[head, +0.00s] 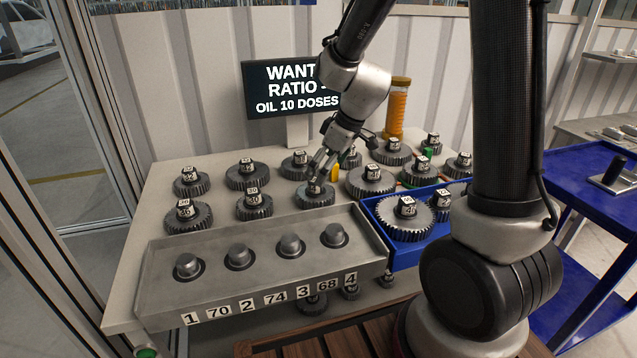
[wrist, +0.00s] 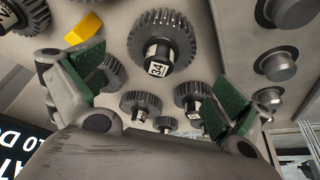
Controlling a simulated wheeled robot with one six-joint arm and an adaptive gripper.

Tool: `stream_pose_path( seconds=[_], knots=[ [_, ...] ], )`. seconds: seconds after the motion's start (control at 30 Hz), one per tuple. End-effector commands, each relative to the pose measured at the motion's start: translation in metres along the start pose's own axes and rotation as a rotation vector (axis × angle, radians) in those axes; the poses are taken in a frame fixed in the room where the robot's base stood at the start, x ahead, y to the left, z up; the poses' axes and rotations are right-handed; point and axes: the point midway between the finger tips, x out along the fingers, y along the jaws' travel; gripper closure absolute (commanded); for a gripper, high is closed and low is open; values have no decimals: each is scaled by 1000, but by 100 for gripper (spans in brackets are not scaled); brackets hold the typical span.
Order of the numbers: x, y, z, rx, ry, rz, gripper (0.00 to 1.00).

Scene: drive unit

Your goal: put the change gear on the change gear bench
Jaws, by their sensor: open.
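The pale change gear bench (head: 218,212) holds several dark toothed gears with number labels on their hubs. My gripper (head: 318,176) is over the bench, just above a mid-row gear (head: 316,198). In the wrist view my gripper (wrist: 158,98) has its green-padded fingers wide apart with nothing held between them. A labelled gear (wrist: 163,38) shows beyond the fingers, and smaller gears (wrist: 141,107) show farther away. Two gears, the larger one (head: 402,228) in front, lie in a blue tray (head: 402,258) at the bench's right. Which one is the task's change gear I cannot tell.
A grey housing (head: 262,275) with several round posts stands at the bench front. A sign (head: 290,90) and an amber bottle (head: 397,108) stand behind. A yellow object (wrist: 84,28) lies near the gears. A blue cart (head: 592,175) is at right.

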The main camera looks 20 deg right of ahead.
Motion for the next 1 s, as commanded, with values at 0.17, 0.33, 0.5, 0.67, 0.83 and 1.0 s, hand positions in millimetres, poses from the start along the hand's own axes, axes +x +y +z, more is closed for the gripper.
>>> stream_pose_path(
  seconds=[0.17,0.33,0.5,0.67,0.83,1.0],
  knots=[
    [-31,0,0,0,2,2,0],
    [-42,0,0,1,0,0,0],
    [-57,-3,5,27,1,8,0],
    [-118,-18,35,165,1,50,0],
    [-188,-46,96,395,-15,134,0],
    [-228,-70,151,602,-19,230,0]
  ],
)
